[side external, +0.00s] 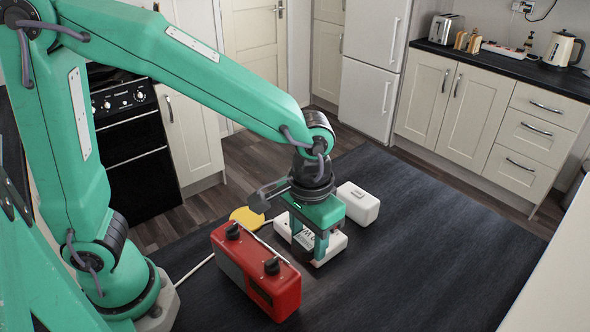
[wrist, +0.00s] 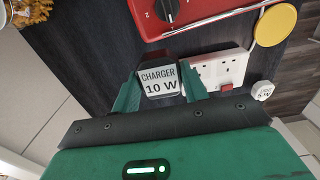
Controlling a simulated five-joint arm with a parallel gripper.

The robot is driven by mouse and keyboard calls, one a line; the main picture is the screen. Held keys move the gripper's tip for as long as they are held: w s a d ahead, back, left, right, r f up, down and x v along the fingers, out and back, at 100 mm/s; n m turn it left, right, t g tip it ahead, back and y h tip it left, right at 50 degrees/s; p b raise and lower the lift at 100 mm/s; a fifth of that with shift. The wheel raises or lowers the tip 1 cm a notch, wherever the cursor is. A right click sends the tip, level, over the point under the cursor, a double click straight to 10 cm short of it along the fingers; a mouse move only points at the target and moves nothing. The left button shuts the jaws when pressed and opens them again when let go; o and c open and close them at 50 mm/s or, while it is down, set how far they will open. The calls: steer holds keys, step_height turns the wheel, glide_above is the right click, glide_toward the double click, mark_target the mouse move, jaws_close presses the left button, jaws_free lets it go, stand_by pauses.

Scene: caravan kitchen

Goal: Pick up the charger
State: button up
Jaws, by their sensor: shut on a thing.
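A white charger block labelled "CHARGER 10 W" (wrist: 159,80) sits between the two green fingers of my gripper (wrist: 158,84) in the wrist view. The fingers touch it on both sides. In the side view my gripper (side external: 309,246) is low over the dark counter-like surface, and the charger (side external: 309,237) shows only partly between its fingers. I cannot tell whether its underside is clear of the surface. A smaller white plug marked "5 W" (wrist: 263,90) lies right of it in the wrist view.
A white socket strip (wrist: 217,70) with a red switch lies close beside the charger. A red radio (side external: 257,270) with black knobs stands just in front of my gripper. A yellow disc (side external: 246,217) lies left, and a white box (side external: 358,203) right. The dark surface is free at right.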

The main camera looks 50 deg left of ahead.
steer(key=shift+s+d+r, duration=0.25)
steer(key=shift+s+d, duration=0.05)
steer(key=shift+a, duration=0.1)
stand_by(0.4)
steer(key=shift+w+a, duration=0.3)
steer(key=shift+a, duration=0.15)
steer(key=w+a+n, duration=0.3)
steer(key=a+n, duration=0.1)
steer(key=a, duration=0.7)
steer(key=n, duration=0.5)
glide_toward(247, 218)
steer(key=shift+a+f, duration=0.1)
steer(key=shift+f, duration=0.45)
steer(key=shift+f, duration=1.85)
steer(key=shift+f, duration=0.15)
